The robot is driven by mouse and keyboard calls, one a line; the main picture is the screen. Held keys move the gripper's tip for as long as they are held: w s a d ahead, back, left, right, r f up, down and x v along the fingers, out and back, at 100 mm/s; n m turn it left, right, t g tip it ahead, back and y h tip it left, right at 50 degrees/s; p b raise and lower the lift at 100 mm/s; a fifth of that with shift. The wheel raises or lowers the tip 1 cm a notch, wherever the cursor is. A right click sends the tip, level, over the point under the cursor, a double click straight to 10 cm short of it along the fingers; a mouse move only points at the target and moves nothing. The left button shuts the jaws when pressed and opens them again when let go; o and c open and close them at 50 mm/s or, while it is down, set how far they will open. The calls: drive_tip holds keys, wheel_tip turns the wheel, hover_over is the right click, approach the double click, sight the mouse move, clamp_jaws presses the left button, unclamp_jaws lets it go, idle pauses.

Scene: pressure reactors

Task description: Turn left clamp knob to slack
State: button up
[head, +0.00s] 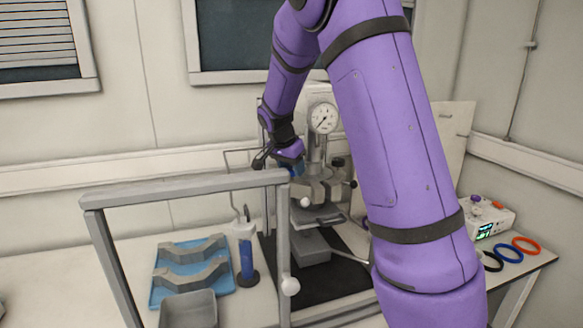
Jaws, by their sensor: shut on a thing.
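The pressure reactor (315,186) stands on a dark mat at the back of the bench, with a round white gauge (323,118) on top. My purple arm reaches down from above to its left side. My gripper (289,167) is at the reactor's left side, at clamp height, and is shut on the left clamp knob. The knob is mostly hidden by the gripper; a small blue patch shows there, but I cannot tell which part it is. A small dark knob (353,184) sticks out on the clamp's right side.
A blue tray (160,290) with grey half-rings, a grey bin (188,310) and a blue-handled tool (246,258) are at left. A white controller (487,215) and coloured rings (509,252) are at right.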

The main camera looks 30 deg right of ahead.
drive_tip(key=shift+n+t, duration=0.4)
drive_tip(key=shift+n, duration=0.7)
drive_tip(key=o, duration=0.7)
drive_tip(key=shift+c, duration=0.2)
drive_tip(key=shift+r, duration=0.1)
drive_tip(key=v, duration=1)
drive_tip(key=shift+r, duration=0.3)
drive_tip(key=shift+s, duration=0.1)
